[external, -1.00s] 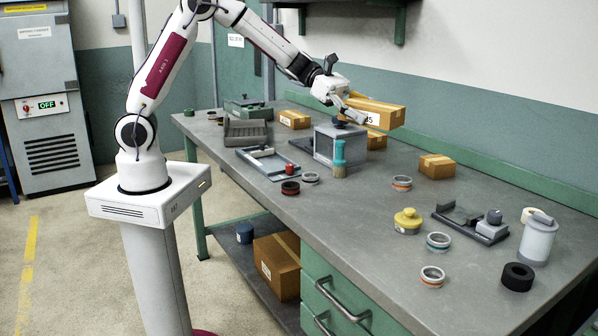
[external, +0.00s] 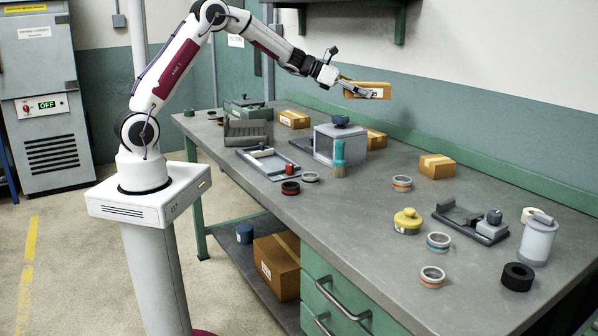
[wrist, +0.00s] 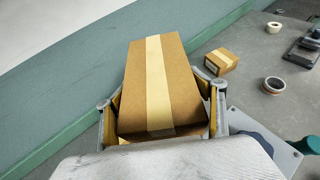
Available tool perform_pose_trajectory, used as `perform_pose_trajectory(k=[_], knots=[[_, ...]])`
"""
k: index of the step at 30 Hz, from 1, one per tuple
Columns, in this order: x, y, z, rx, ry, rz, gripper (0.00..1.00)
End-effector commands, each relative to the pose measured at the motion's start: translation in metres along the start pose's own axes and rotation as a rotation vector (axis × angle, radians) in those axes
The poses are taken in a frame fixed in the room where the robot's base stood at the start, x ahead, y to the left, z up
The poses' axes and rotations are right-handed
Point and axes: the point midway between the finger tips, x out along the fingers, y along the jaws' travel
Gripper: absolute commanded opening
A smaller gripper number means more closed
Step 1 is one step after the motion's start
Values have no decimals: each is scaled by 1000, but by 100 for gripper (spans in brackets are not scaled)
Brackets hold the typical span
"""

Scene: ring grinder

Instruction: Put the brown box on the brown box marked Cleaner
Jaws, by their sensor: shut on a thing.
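My gripper (external: 348,88) is shut on a brown box (external: 369,90) with a pale label, held in the air above the back of the bench. In the wrist view the held box (wrist: 160,85) has a pale tape strip and sits between both fingers. Three other brown boxes stand on the bench: one at the far left (external: 294,119), one behind the grey box (external: 376,139), and one to the right (external: 437,166). The right one seems to show in the wrist view (wrist: 222,61). I cannot read which box is marked Cleaner.
A grey box with a dark knob (external: 338,144) and a teal brush (external: 339,158) stand below the held box. Rings, a yellow weight (external: 407,221) and a white canister (external: 538,239) are to the right. A larger carton (external: 278,265) sits on the lower shelf. The wall is close behind.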

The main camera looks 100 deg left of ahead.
Motion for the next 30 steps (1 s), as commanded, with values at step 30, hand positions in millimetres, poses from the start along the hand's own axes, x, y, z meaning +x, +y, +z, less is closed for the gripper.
perform_pose_trajectory(k=[30], knots=[[-3,95,-56,-83,-7,171,36]])
